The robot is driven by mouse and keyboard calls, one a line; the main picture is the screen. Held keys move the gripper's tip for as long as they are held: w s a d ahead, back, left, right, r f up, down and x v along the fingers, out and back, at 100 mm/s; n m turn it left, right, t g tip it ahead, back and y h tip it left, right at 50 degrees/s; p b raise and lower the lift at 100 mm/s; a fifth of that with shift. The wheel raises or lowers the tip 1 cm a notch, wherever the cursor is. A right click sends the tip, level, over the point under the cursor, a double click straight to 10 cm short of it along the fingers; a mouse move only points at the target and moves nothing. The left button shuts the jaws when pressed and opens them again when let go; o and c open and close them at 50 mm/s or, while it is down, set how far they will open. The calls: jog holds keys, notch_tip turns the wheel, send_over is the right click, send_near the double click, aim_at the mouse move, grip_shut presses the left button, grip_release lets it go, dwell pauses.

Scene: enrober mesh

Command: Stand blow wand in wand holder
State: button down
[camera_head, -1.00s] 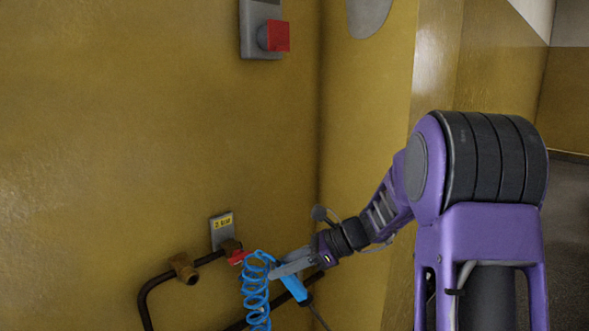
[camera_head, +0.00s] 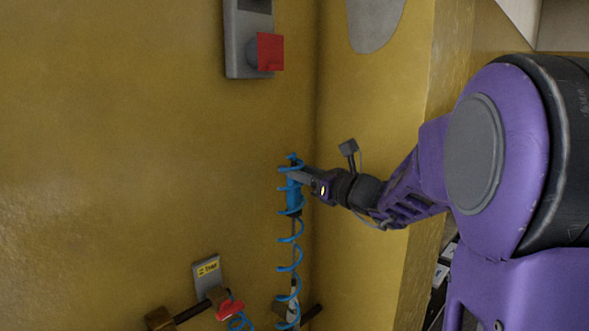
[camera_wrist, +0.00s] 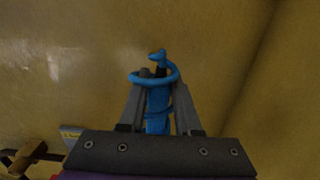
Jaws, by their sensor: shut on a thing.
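The blow wand (camera_head: 293,197) is blue and held upright in front of the yellow wall, near the corner. Its blue coiled hose (camera_head: 290,267) winds around it and hangs down toward the pipe fittings. My gripper (camera_head: 297,178) is shut on the wand near its upper part. In the wrist view the blue wand (camera_wrist: 157,122) lies between my two fingers, with a loop of hose across the fingertips. The wand's lower end is partly hidden by the coils. I cannot make out the wand holder for certain.
Below are a labelled plate (camera_head: 208,276), a red valve handle (camera_head: 230,310) and brass pipe fittings (camera_head: 160,319). A side wall stands close on the right.

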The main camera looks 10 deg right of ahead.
aim_at(298, 209)
jog(key=shift+r, duration=0.25)
notch_tip(298, 209, down, 6)
jog(key=b, duration=0.4)
jog(key=shift+r+b, duration=0.2)
jog(key=shift+b, duration=0.2)
jog(key=shift+f, duration=0.1)
jog(key=shift+f, duration=0.15)
jog(key=shift+f+b, duration=0.1)
jog(key=shift+b, duration=0.35)
dwell(0.6)
jog(key=shift+f+b, duration=1.3)
jog(key=shift+f, duration=0.2)
jog(key=shift+f+b, duration=0.4)
jog(key=shift+f, duration=2.5)
